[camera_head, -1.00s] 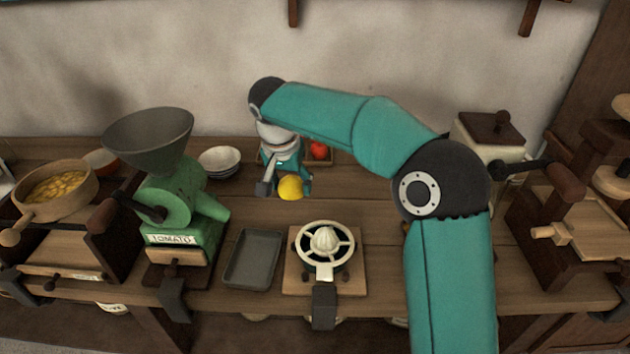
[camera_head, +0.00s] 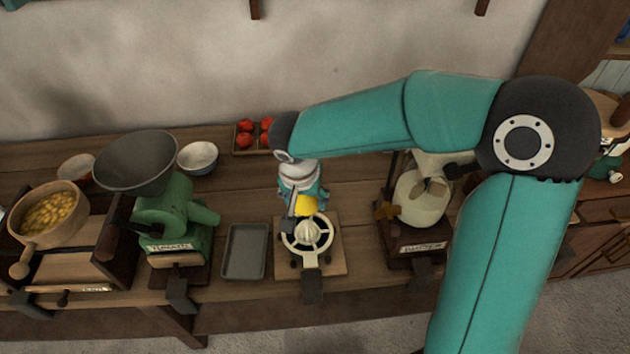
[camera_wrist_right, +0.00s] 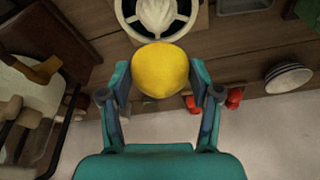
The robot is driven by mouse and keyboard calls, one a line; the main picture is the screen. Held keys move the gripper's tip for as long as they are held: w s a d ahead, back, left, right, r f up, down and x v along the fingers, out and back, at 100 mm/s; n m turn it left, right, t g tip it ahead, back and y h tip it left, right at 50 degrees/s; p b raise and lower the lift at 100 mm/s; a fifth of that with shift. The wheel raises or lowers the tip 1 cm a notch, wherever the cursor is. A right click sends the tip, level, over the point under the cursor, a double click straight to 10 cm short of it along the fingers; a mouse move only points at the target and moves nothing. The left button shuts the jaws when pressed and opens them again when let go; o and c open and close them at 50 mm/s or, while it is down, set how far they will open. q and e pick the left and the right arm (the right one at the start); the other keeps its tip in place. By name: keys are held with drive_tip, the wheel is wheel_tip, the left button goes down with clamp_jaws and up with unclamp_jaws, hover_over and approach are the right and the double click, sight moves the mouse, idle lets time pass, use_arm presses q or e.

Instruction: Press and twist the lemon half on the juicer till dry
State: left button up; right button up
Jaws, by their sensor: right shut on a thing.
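The juicer (camera_head: 328,234) stands on a wooden board (camera_head: 335,262) at the bench's front, its pale ribbed cone in the middle of a spoked white ring. The juicer's cone and ring also show at the top of the right wrist view (camera_wrist_right: 157,14). My right gripper (camera_head: 302,200) is shut on the yellow lemon half (camera_head: 306,207), which shows large between its fingers in the right wrist view (camera_wrist_right: 160,70). In the head view the lemon is just behind the cone, overlapping the ring's far edge; the cone is uncovered. The lemon's cut face is hidden. My left gripper is not in view.
A grey tray (camera_head: 245,251) lies left of the juicer, with a green tomato mill (camera_head: 175,222) beyond it. White bowls (camera_head: 198,157) and a box of tomatoes (camera_head: 244,139) are at the back.

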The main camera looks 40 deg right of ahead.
sight(308, 223)
drive_tip(key=shift+s+f, duration=0.15)
drive_tip(key=shift+s, duration=0.15)
drive_tip(key=shift+f+b, duration=1.1)
drive_tip(key=shift+f, duration=0.8)
drive_tip(key=shift+f+b, duration=0.6)
drive_tip(key=shift+b, duration=0.25)
drive_tip(key=shift+f+b, duration=0.4)
drive_tip(key=shift+b, duration=0.15)
